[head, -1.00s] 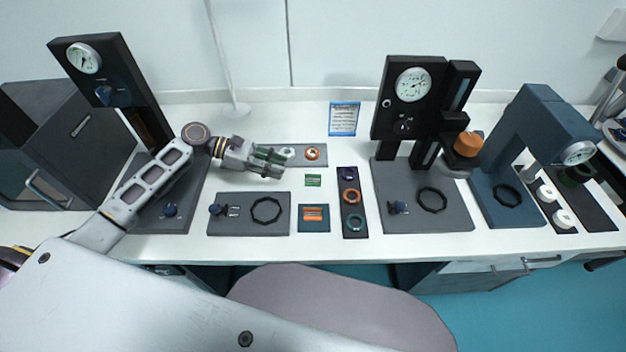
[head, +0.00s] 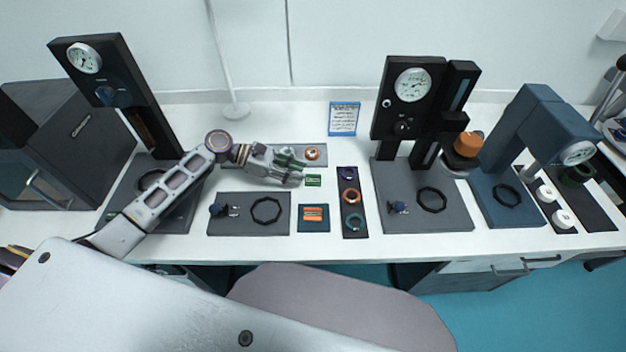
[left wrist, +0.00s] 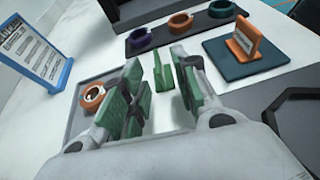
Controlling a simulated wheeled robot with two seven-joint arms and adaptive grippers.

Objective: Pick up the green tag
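The green tag (head: 313,180) stands upright on the white table, between the grey strip tray and the blue square base. My left gripper (head: 297,170) is low over the table just left of the tag. In the left wrist view the green-padded fingers (left wrist: 158,92) are spread apart, with nothing held. The tag (left wrist: 161,74) shows edge-on in the gap, slightly beyond the fingertips and nearer the right finger. Whether a finger touches it, I cannot tell. My right gripper is not in view.
An orange tag on a blue base (head: 314,224) and a black strip with several rings (head: 354,220) lie close by. A grey tray (head: 322,149) with an orange ring is behind. A blue-framed sign (head: 343,118) stands farther back. Bare table lies around the green tag.

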